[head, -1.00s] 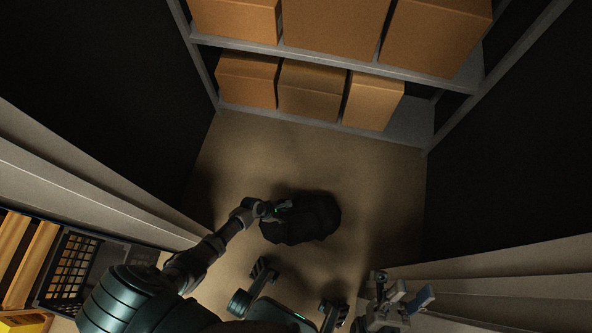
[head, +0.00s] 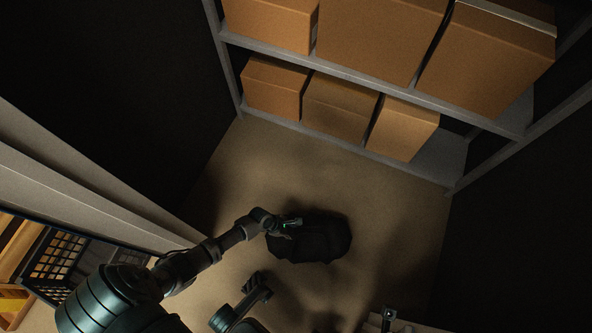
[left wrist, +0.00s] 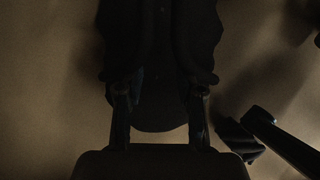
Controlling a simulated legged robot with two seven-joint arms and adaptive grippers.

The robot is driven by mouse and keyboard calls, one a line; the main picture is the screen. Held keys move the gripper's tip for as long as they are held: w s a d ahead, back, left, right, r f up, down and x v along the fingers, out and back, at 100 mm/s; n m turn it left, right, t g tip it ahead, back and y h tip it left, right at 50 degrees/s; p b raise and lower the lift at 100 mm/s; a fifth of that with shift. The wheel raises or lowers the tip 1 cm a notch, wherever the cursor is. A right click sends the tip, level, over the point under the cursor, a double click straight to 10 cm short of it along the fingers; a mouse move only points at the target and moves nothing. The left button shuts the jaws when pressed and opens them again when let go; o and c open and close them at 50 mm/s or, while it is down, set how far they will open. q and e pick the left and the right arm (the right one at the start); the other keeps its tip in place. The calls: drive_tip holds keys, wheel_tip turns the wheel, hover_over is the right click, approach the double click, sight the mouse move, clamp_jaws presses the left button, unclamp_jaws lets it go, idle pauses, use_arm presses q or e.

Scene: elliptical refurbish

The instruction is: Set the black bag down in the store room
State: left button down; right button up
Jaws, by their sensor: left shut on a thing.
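The black bag (head: 318,240) is a dark, lumpy shape low over the store room floor in the head view. My left arm reaches to its left side, and my left gripper (head: 285,225) is shut on it. In the left wrist view the bag (left wrist: 160,60) fills the upper middle, with the two fingers of my left gripper (left wrist: 159,115) on either side of it. I cannot tell whether the bag touches the floor.
A grey shelf unit (head: 372,77) with cardboard boxes (head: 340,107) stands at the back. Bare floor (head: 290,160) lies between it and the bag. Dark walls stand on both sides. A pale door frame (head: 90,180) and a black crate (head: 58,255) are at the left.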

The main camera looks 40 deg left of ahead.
use_arm(q)
drive_tip(key=shift+w+r, duration=0.1)
drive_tip(key=shift+w, duration=0.1)
drive_tip(key=c, duration=1)
unclamp_jaws()
drive_tip(key=shift+s, duration=0.1)
drive_tip(key=shift+o, duration=1.4)
